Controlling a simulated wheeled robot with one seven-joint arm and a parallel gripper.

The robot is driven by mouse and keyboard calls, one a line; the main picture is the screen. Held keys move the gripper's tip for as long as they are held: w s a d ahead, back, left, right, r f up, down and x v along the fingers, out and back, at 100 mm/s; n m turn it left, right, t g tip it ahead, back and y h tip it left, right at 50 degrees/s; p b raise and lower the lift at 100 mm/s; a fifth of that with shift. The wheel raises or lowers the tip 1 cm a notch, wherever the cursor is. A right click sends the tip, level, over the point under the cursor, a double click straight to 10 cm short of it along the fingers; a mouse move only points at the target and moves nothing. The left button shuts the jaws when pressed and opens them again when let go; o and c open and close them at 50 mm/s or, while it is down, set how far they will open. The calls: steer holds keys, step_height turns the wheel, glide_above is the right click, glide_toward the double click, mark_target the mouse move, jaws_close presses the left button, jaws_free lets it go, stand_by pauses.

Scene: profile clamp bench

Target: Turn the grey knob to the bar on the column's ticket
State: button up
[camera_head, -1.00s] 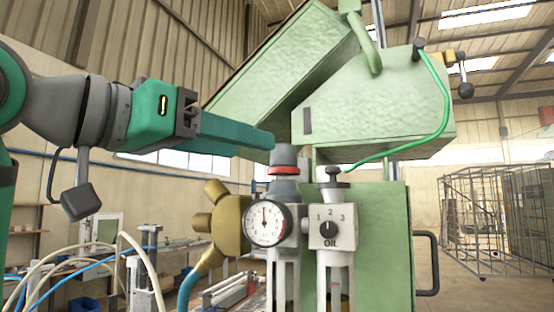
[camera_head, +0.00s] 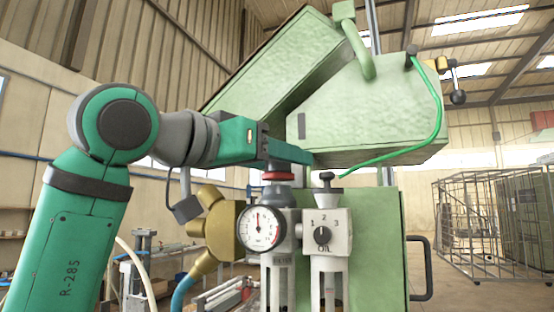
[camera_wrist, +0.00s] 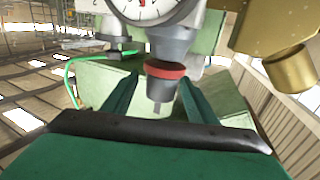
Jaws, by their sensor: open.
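The grey knob (camera_wrist: 160,88), with a red ring below its cap, shows upside down in the wrist view. In the head view only its red ring (camera_head: 278,176) and base show clearly; my fingers cover the upper part. My gripper (camera_wrist: 158,92) is open, with one finger on each side of the knob and gaps visible. The round white gauge (camera_head: 262,228) sits below the knob, its needle pointing about straight up. Part of the gauge (camera_wrist: 150,8) shows in the wrist view. I cannot make out any readable ticket.
Right of the gauge stands a white oil unit (camera_head: 325,232) with a dial numbered 1 to 3 and a grey top knob (camera_head: 326,184). A brass lobed fitting (camera_head: 217,225) is close on the left. The green machine housing (camera_head: 365,110) rises behind and above. A wire cage (camera_head: 490,225) stands far right.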

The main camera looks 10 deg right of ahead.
steer(key=shift+a, duration=0.1)
steer(key=c, duration=1.1)
steer(key=shift+o, duration=0.2)
